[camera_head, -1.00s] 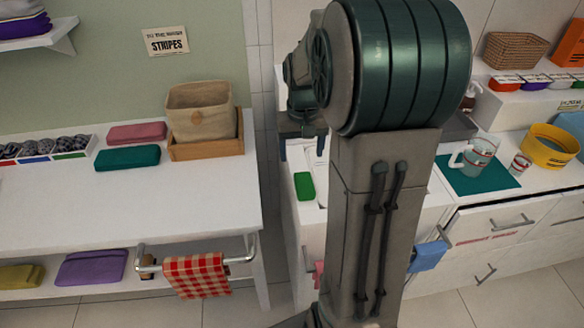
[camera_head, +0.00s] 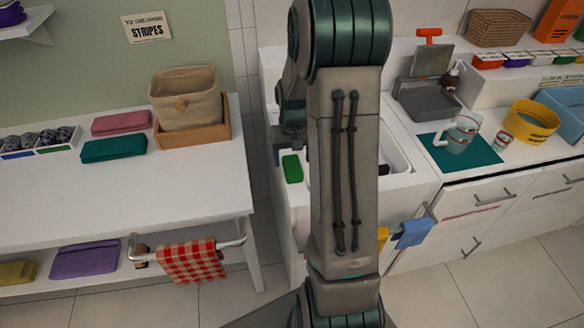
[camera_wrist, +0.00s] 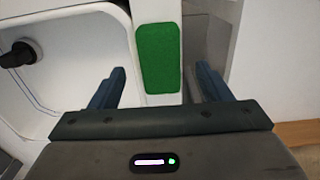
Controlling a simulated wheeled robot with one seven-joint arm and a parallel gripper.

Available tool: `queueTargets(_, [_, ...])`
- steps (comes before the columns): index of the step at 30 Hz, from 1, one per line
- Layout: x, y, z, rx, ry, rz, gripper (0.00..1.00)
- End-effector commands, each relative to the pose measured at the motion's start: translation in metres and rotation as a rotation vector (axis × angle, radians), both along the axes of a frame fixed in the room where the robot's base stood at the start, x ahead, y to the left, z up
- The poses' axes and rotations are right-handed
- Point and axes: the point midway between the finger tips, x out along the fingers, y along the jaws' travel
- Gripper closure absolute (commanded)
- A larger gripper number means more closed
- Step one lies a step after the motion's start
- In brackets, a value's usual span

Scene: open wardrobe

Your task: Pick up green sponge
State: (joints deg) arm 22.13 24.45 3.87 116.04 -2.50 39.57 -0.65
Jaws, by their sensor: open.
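The green sponge (camera_head: 292,168) lies on the narrow white rim at the left of the sink, just below my gripper in the head view. In the wrist view the sponge (camera_wrist: 158,57) lies ahead of and between the two dark blue fingers of my gripper (camera_wrist: 160,85). The fingers are spread apart, and nothing is held between them. How far above the sponge the fingertips are, I cannot tell. In the head view my gripper (camera_head: 287,150) is small and partly hidden by my arm.
The white sink basin (camera_head: 392,155) is right of the sponge, partly behind my arm. A dark round fitting (camera_wrist: 18,54) shows in it. The side table (camera_head: 130,185) with a fabric basket (camera_head: 184,98) stands left across a gap. A teal mat (camera_head: 436,152) with a pitcher (camera_head: 462,134) is right.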

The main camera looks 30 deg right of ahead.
Motion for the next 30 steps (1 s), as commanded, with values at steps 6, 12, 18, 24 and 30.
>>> queueTargets(6, [0.002, 0.000, -0.028, 0.001, 0.005, 0.000, 0.29])
queueTargets(12, [0.002, 0.000, -0.040, 0.000, 0.001, 0.000, 0.29])
queueTargets(18, [0.002, -0.001, -0.040, 0.000, 0.000, -0.001, 0.32])
queueTargets(24, [0.002, 0.000, -0.039, 0.000, 0.000, -0.001, 0.76])
queueTargets(30, [0.002, 0.000, -0.039, 0.000, 0.000, 0.000, 0.77])
